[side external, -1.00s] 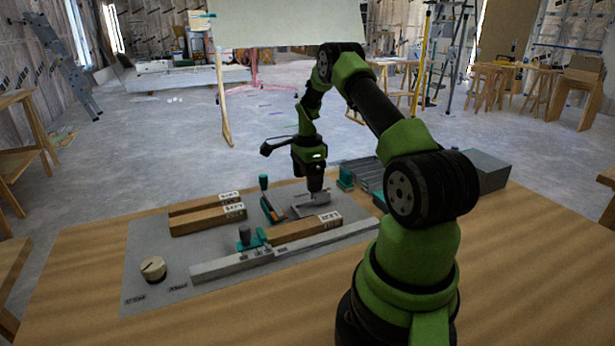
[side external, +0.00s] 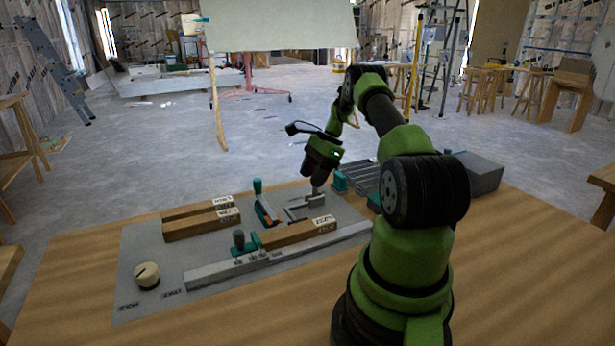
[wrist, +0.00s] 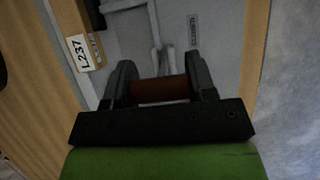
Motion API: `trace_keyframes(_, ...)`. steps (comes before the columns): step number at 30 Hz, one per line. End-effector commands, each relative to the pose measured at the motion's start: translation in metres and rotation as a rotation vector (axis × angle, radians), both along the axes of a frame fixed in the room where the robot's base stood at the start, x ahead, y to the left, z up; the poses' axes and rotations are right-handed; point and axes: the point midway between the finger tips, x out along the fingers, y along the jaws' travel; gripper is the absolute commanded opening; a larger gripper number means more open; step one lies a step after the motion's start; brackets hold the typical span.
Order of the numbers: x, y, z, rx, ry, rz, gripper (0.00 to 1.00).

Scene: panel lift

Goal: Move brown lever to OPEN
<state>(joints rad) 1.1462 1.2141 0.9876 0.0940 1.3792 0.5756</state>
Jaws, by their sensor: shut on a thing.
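The brown lever (wrist: 160,91) lies crosswise between the jaws of my gripper (wrist: 159,72) in the wrist view. My gripper is shut on it. In the side view my gripper (side external: 316,188) is tilted and low over the far right part of the grey panel (side external: 150,240), at a grey bracket (side external: 305,206). The lever's grip is hidden or too small to tell there. A small label plate (wrist: 193,31) lies on the panel right of the jaws in the wrist view; I cannot read its word surely.
Several wooden blocks with white labels lie on the panel, one (side external: 300,234) close in front of my gripper. A teal-handled lever (side external: 262,202) stands left of it. A cream knob (side external: 147,275) is at the near left. A grey ribbed fixture (side external: 362,176) and grey box (side external: 480,172) stand to the right.

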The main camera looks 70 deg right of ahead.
Motion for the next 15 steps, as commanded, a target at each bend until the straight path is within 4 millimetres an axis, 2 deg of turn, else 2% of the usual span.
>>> trace_keyframes(11,-0.0020,-0.0016,-0.0011,0.012,-0.014,0.003,0.08)
trace_keyframes(12,-0.0020,-0.0015,-0.0011,0.012,-0.014,0.003,0.60)
trace_keyframes(14,-0.0019,-0.0015,-0.0009,0.012,-0.014,0.003,0.74)
trace_keyframes(15,-0.0019,-0.0015,-0.0009,0.013,-0.014,0.002,0.77)
